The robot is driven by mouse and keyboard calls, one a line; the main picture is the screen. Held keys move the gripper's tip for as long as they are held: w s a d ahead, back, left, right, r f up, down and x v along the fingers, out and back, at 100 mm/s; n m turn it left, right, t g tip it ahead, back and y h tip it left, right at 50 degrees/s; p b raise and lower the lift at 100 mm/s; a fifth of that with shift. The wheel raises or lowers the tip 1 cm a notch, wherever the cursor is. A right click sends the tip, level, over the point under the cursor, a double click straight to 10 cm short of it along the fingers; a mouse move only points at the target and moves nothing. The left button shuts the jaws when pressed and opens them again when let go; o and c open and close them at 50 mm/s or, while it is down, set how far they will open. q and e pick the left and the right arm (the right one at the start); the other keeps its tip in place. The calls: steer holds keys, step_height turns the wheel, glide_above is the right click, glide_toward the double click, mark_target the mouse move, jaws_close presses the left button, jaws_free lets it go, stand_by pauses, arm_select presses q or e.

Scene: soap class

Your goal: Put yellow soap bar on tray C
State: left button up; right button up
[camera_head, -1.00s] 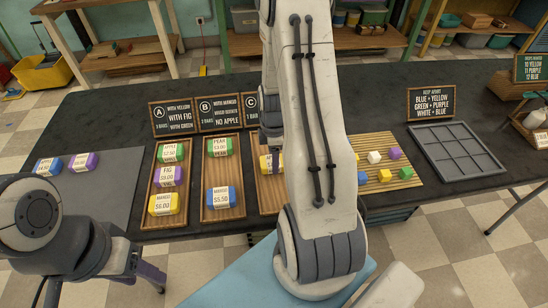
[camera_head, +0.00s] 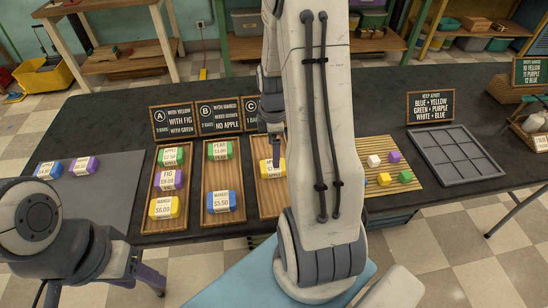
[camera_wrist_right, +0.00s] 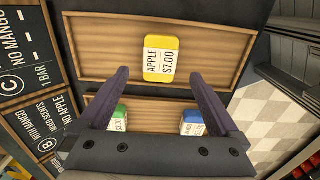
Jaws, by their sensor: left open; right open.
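A yellow soap bar labelled APPLE $7.00 (camera_wrist_right: 160,58) lies on wooden tray C (camera_wrist_right: 215,45) in the right wrist view. In the head view the same bar (camera_head: 266,169) is partly hidden by my right arm, as is tray C (camera_head: 267,205). My right gripper (camera_wrist_right: 157,78) is open and empty above the trays, its fingers apart from the bar. Another yellow bar, labelled MANGO $6.00 (camera_head: 164,208), lies at the near end of tray A (camera_head: 160,225). My left gripper (camera_head: 150,277) is open at the lower left, off the table's front edge, and only partly visible.
Tray B (camera_head: 222,176) holds a green bar (camera_head: 219,150) and a blue bar (camera_head: 221,201). Tray A also holds green and purple bars. Signs (camera_head: 219,116) stand behind the trays. Small cubes sit on a slatted board (camera_head: 400,160), with a grey compartment tray (camera_head: 460,155) to its right.

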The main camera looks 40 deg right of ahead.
step_height(320, 180, up, 6)
steer(key=s+a+r+m, duration=0.1)
steer(key=s+a+r, duration=0.15)
steer(key=a, duration=0.75)
steer(key=s+a+r+m, duration=0.1)
steer(key=a+r, duration=0.2)
steer(key=a, duration=0.8)
steer(key=s+a+r+m+y, duration=0.1)
steer(key=s+a+m, duration=0.1)
steer(key=s+a, duration=0.7)
steer(key=s, duration=0.3)
steer(key=shift+s+a+r, duration=0.35)
steer(key=shift+s+a, duration=0.05)
step_height(320, 180, up, 4)
steer(key=p, duration=0.4)
steer(key=shift+r+p, duration=0.25)
steer(key=shift+p, duration=0.1)
